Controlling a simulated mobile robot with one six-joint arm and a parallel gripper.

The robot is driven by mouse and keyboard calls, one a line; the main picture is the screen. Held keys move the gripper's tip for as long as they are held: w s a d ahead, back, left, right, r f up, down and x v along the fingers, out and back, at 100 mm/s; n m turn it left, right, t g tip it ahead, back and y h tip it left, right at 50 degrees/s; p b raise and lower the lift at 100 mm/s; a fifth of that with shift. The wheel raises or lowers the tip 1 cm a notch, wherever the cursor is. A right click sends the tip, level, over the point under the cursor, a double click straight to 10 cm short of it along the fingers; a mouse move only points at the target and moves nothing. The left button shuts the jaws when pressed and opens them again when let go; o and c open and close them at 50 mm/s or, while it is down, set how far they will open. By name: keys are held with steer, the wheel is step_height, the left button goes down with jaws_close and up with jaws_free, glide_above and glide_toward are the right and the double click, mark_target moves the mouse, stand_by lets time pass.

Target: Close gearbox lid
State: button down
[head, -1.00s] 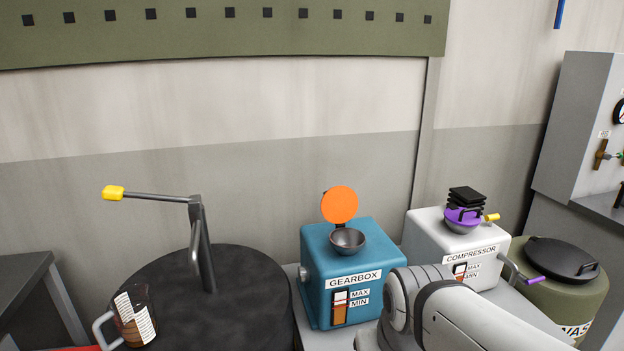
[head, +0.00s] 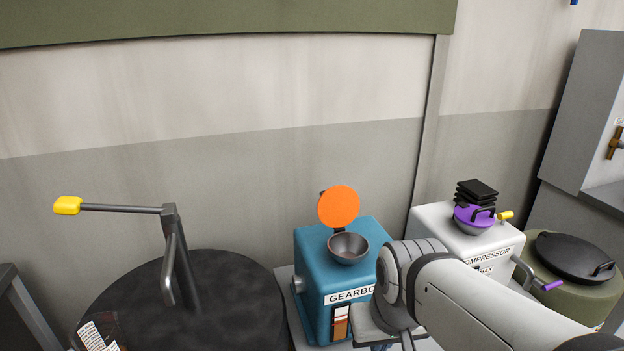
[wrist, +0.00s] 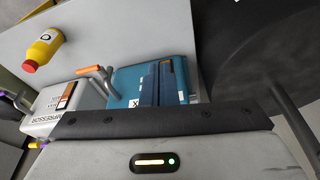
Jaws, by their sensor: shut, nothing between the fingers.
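The teal gearbox (head: 310,262) stands on a grey surface in the head view. Its round orange lid (head: 339,206) is open, standing upright behind the dark bowl-like filler opening (head: 348,248) on top. In the wrist view the gearbox (wrist: 125,82) appears from another angle, beyond my fingers. My gripper (wrist: 160,84) is shut and empty, its blue fingers together in front of the gearbox face; contact cannot be told. In the head view my arm hides the lower right of the gearbox and nearly all of my gripper. The lid does not show clearly in the wrist view.
The white compressor (head: 435,222) with a purple lid (head: 474,216) stands to the right, beside an olive drum (head: 560,262). A black drum (head: 230,285) with a yellow-handled lever (head: 120,208) is left. A yellow bottle (wrist: 45,48) and an orange-tipped handle (wrist: 90,72) show in the wrist view.

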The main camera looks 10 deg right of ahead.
steer(key=shift+d, duration=0.1)
step_height(320, 180, up, 17)
steer(key=n+p, duration=0.1)
steer(key=p, duration=0.8)
glide_above(336, 204)
steer(key=w+f+n+g+p, duration=0.1)
steer(key=w+f+p, duration=0.25)
steer(key=w, duration=0.55)
step_height(336, 204, down, 10)
steer(key=s+b, duration=0.1)
steer(key=s, duration=0.1)
steer(key=shift+b, duration=0.4)
